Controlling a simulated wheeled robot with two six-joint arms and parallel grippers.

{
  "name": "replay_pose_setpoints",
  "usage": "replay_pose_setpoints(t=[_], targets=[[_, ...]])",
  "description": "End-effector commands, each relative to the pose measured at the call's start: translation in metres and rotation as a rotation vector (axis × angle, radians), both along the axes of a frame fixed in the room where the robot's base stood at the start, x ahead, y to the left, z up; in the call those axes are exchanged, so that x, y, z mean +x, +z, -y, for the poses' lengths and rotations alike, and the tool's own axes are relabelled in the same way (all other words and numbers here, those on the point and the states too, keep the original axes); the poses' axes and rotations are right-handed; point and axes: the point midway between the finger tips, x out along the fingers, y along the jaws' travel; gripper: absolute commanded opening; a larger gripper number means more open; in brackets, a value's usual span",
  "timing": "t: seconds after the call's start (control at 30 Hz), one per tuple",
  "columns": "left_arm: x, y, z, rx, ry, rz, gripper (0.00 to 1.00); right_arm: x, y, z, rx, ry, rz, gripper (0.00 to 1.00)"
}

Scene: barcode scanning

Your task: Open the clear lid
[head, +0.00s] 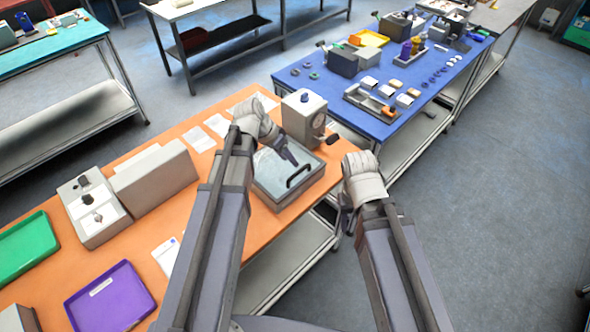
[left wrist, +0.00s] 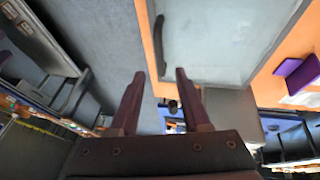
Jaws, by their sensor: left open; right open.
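The clear lid (head: 268,168) lies flat and closed on a grey box at the right edge of the orange table; it also shows in the left wrist view (left wrist: 215,45). Its dark bar handle (head: 299,174) is on the lid's right side. In the left wrist view the handle (left wrist: 159,48) lines up between my fingertips, with no contact visible. My left gripper (head: 290,158) is open and empty, above the lid and just behind the handle. My right gripper (head: 345,226) is off the table's right edge, apart from the box; its fingers are mostly hidden.
A grey device with a dial (head: 303,118) stands right behind the box. A blue table (head: 350,122) with several small items is beyond it. A purple tray (head: 110,298), a green tray (head: 28,248) and grey boxes (head: 153,180) occupy the table's left. Open floor lies right.

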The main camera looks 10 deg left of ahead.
Motion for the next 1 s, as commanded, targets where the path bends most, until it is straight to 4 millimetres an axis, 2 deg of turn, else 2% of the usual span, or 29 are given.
replay_pose_setpoints(t=[0.03, 0.4, 0.53, 0.8, 0.83, 1.0], targets=[[0.002, -0.01, 0.002, 0.0, -0.001, 0.0, 0.47, 0.0, -0.01, 0.0, 0.0, 0.001, 0.0, 0.5], [0.012, -0.053, 0.019, 0.0, -0.001, -0.001, 0.47, 0.0, -0.053, 0.0, -0.002, 0.008, 0.0, 0.5], [0.014, -0.059, 0.023, 0.001, -0.001, 0.0, 0.47, 0.0, -0.059, 0.0, -0.002, 0.007, 0.0, 0.5], [0.014, -0.058, 0.023, 0.001, 0.0, -0.001, 0.47, 0.0, -0.058, 0.0, -0.002, 0.007, 0.0, 0.5], [0.014, -0.058, 0.023, 0.001, 0.0, -0.001, 0.46, 0.0, -0.058, 0.0, -0.002, 0.007, 0.0, 0.5], [0.014, -0.058, 0.023, 0.001, 0.0, -0.001, 0.27, 0.0, -0.058, 0.0, -0.002, 0.007, 0.0, 0.5]])
